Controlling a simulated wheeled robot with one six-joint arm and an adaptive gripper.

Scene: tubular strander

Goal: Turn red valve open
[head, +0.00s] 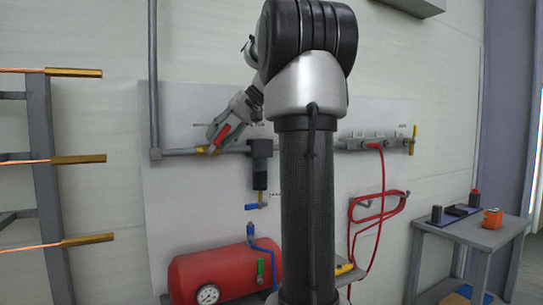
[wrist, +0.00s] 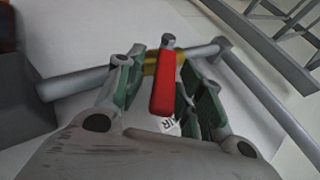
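The red valve handle (wrist: 163,88) shows in the middle of the wrist view, running from the brass valve body (wrist: 152,62) on the grey pipe toward the camera. My gripper (wrist: 165,75) has one finger on each side of it. A gap shows between the handle and the left finger; the right finger looks closer, and I cannot tell whether it touches. In the head view the red handle (head: 222,133) sits slanted at the pipe, with my gripper (head: 226,126) around it. Part of the brass body (head: 204,150) shows below. The gripper's far side is partly hidden.
The grey pipe (head: 178,152) runs along the white wall panel. A dark filter unit (head: 260,170) with a blue handle (head: 252,206) hangs right of the valve. A red tank (head: 212,271) with a gauge stands below. A side table (head: 465,229) is at the right.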

